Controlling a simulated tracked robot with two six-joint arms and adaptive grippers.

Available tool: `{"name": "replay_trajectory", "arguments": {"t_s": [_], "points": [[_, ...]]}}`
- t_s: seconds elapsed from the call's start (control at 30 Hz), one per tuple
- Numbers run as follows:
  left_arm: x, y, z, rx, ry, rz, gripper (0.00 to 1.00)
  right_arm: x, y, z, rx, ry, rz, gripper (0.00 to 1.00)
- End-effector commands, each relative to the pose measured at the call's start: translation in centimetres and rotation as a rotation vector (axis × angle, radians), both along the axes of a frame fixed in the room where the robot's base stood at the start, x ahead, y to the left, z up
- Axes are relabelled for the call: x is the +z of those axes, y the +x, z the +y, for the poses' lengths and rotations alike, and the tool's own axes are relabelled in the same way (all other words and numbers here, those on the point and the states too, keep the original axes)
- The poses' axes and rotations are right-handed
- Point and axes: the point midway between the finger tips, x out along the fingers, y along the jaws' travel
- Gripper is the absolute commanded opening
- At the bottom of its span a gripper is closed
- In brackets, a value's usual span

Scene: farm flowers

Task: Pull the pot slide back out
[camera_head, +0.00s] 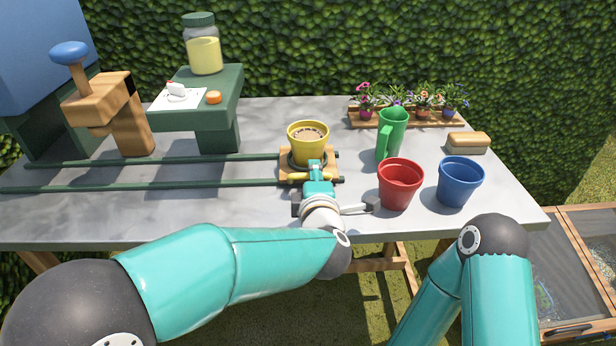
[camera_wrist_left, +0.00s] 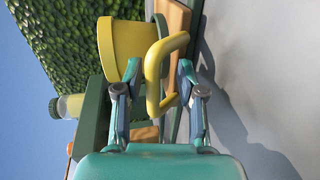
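The pot slide (camera_head: 330,173) is a wooden carriage on two green rails. It sits at the right end of the rails and carries a yellow pot (camera_head: 308,143) of soil. In the left wrist view the yellow pot (camera_wrist_left: 137,42) stands beyond a yellow loop handle (camera_wrist_left: 153,72). My left gripper (camera_head: 316,172) is at the near side of the slide. In the wrist view its fingers (camera_wrist_left: 160,78) stand apart on either side of the handle, with a gap showing. My right gripper is out of view; only part of my right arm shows.
A red pot (camera_head: 400,184), a blue pot (camera_head: 460,181) and a green watering can (camera_head: 391,134) stand right of the slide. A green stand (camera_head: 220,108) and a wooden press (camera_head: 115,110) with a blue knob are at the left. The rails between are clear.

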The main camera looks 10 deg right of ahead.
Motion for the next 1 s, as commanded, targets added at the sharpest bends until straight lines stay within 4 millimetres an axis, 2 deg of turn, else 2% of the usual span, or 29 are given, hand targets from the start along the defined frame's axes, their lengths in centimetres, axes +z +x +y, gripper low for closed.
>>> {"name": "replay_trajectory", "arguments": {"t_s": [0.3, 0.7, 0.83, 1.0], "points": [[0.5, -0.3, 0.2, 0.004, -0.003, -0.006, 0.39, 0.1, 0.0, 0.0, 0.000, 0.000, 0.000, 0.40], [1.5, -5.8, 0.7, 0.002, -0.002, -0.005, 0.39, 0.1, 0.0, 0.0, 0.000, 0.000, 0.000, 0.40], [1.6, -6.9, 0.9, 0.003, -0.002, -0.003, 0.39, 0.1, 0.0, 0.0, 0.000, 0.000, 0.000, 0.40], [1.7, -7.2, 0.9, 0.004, -0.001, -0.003, 0.39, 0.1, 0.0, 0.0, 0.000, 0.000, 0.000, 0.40]]}}
